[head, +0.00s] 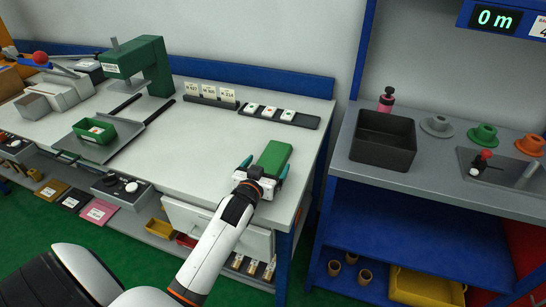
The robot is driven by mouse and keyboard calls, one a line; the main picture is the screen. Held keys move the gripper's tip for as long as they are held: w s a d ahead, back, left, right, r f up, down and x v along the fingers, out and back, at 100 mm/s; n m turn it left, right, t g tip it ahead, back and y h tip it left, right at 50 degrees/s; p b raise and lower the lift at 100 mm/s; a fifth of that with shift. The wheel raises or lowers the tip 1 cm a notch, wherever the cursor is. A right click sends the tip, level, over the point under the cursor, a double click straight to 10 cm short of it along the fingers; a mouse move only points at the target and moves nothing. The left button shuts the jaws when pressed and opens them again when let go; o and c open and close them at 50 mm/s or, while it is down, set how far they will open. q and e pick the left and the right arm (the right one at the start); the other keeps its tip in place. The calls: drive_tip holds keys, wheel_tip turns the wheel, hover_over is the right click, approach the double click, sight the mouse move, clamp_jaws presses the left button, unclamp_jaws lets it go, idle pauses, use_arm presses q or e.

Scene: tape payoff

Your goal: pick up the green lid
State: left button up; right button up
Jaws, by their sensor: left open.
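A green, flat, oblong piece that looks like the lid (274,156) lies near the right front edge of the white bench. My left gripper (264,168) is at its near end, with its teal fingers apart, one to each side of it. I cannot tell whether the fingers touch it. The gripper hides the near end of the green piece. My right gripper is not in view.
A green press (140,62) and a green bin (93,131) stand at the left of the white bench (200,140). A dark tray with small white pieces (293,116) lies behind the green piece. A black bin (384,138) stands on the right bench.

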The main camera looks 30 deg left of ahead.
sight(271, 160)
use_arm(q)
drive_tip(key=x, duration=0.3)
drive_tip(key=shift+w+a+f, duration=0.1)
drive_tip(key=shift+w, duration=0.15)
drive_tip(key=shift+s, duration=0.1)
drive_tip(key=shift+c, duration=0.4)
drive_tip(key=c, duration=1.1)
drive_tip(key=shift+o, duration=0.2)
